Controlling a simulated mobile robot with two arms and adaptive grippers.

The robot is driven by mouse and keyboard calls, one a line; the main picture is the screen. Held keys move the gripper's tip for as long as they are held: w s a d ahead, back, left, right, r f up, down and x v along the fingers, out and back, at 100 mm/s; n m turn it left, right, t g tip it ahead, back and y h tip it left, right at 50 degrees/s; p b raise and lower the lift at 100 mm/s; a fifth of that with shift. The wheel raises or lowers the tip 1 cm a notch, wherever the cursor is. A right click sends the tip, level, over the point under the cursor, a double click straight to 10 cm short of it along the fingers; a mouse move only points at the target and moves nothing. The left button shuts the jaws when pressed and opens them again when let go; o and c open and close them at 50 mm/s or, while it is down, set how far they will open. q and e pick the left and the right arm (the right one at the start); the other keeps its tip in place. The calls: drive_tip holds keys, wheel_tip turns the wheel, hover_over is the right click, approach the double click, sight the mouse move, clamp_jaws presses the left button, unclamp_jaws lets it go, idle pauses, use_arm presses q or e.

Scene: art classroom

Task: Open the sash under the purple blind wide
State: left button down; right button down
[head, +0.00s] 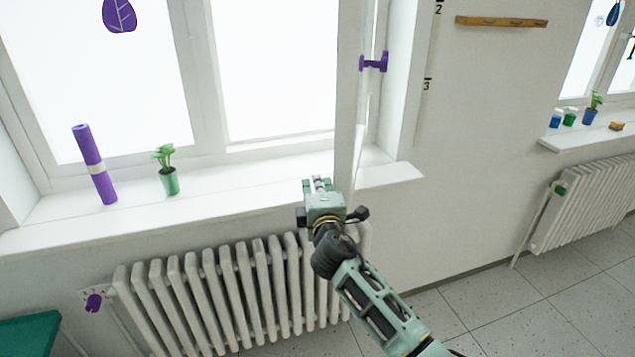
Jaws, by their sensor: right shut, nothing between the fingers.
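The sash (352,110) is a tall white-framed pane at the right part of the window. It stands swung into the room and shows nearly edge-on. A purple handle (373,62) sits on it. The purple blind is not in view. My right gripper (318,183) is shut and empty, over the sill's front edge, just left of the sash's lower end. I cannot tell whether it touches the sash. My left gripper is not in view.
The white sill (235,195) holds a purple roll (95,165) and a green potted plant (168,178) at the left. A radiator (215,290) stands below. A purple leaf ornament (119,14) hangs at the top left. Floor is clear at lower right.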

drive_tip(key=s+d+p, duration=0.1)
drive_tip(key=d+p, duration=0.1)
drive_tip(key=d, duration=0.6)
drive_tip(key=s+d+p, duration=0.2)
drive_tip(key=d+p, duration=0.1)
drive_tip(key=d, duration=0.5)
drive_tip(key=shift+s+d, duration=0.15)
drive_tip(key=shift+s, duration=0.1)
